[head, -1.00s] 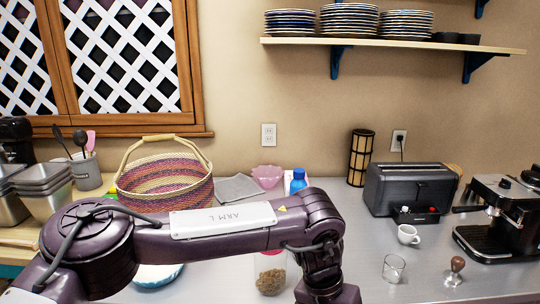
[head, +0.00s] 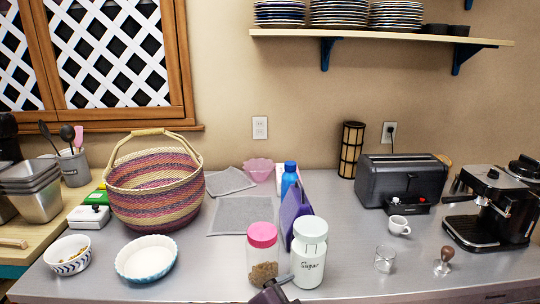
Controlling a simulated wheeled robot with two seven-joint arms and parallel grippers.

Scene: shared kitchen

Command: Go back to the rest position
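A small dark purple part of my own arm shows at the bottom edge in the head view, just in front of the pink-lidded jar (head: 263,258). I cannot tell whether either holds anything.
The sugar canister (head: 309,262) stands beside the jar, close to my arm part. A purple upright object (head: 291,208) and a blue bottle (head: 289,177) are behind. A basket (head: 155,190), pie dish (head: 146,258) and bowl (head: 68,255) stand left; toaster (head: 400,182), cup (head: 399,225) and glass (head: 385,259) right.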

